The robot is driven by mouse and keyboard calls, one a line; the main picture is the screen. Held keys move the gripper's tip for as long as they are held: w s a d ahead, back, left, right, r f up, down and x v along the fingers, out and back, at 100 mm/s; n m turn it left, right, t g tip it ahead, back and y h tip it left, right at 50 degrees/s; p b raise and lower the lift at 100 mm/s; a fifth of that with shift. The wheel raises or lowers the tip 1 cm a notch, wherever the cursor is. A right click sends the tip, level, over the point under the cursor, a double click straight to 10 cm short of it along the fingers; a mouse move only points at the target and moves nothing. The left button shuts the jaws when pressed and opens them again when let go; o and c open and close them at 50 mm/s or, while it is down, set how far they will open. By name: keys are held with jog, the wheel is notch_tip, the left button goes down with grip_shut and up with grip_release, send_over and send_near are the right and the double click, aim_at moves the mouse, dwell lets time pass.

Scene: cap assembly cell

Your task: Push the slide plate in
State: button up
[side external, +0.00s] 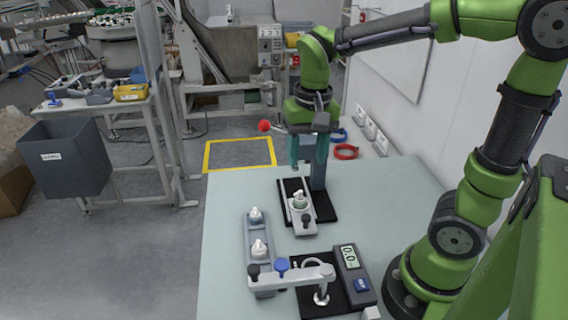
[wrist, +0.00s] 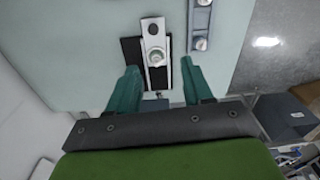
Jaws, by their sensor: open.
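The slide plate (side external: 303,222) is a narrow light grey strip with a dark knob at its near end. It lies on a black base (side external: 325,205) and carries a white cap part (side external: 299,198). In the wrist view the slide plate (wrist: 152,30) runs lengthwise at top centre, with the cap part (wrist: 156,57) on it. My gripper (side external: 307,162) is open and empty, over the far end of the fixture. In the wrist view its teal fingers (wrist: 160,78) stand apart on either side of the strip's lower end. Whether they touch anything cannot be told.
A grey holder (side external: 250,230) with two white parts stands left of the fixture. A clamp-like device and a gauge (side external: 349,257) stand at the front. A red ball knob (side external: 264,126) on a rod sticks out left beside my gripper. Red and blue rings lie behind right.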

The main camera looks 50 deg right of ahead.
aim_at(306, 216)
jog(key=shift+m+g, duration=0.3)
jog(key=shift+m, duration=0.3)
jog(key=f, duration=1.6)
jog(key=shift+s+d, duration=0.2)
jog(key=shift+f, duration=0.1)
jog(key=shift+c, duration=0.4)
